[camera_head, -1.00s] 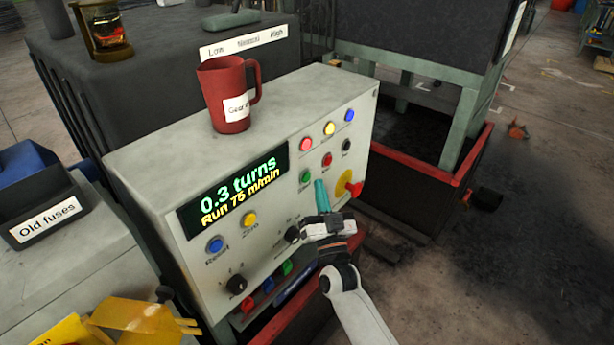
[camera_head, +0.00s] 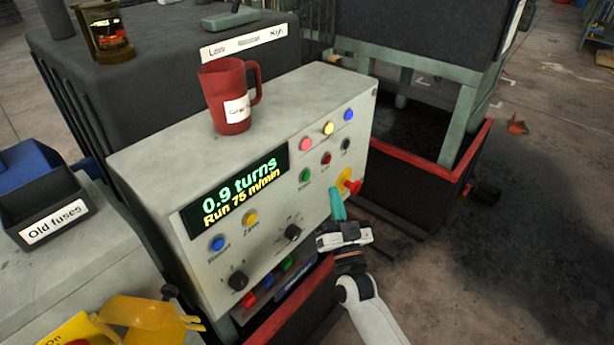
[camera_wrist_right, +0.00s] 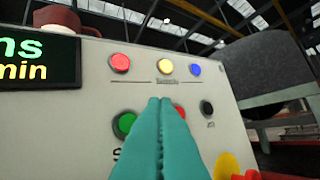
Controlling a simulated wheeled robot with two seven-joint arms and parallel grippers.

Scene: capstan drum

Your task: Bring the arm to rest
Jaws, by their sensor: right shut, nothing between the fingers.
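My right gripper (camera_head: 337,205) is in front of the lower right part of the grey control box (camera_head: 150,165), just left of the red handle on its yellow disc. Its teal fingers are shut together and empty. In the right wrist view the shut fingers (camera_wrist_right: 161,135) point at the panel, between the green button (camera_wrist_right: 124,123) and a red one (camera_wrist_right: 179,111) they partly cover. I cannot tell whether the fingertips touch the panel. The display (camera_head: 241,190) reads 0.9 turns, Run 75 m/min. My left gripper is not in view.
A red mug (camera_head: 229,95) stands on top of the box. An "Old fuses" bin (camera_head: 55,222) is at the left, with yellow items (camera_head: 145,312) at the front. A red-rimmed tray (camera_head: 425,168) stands to the right. Floor at the far right is mostly open.

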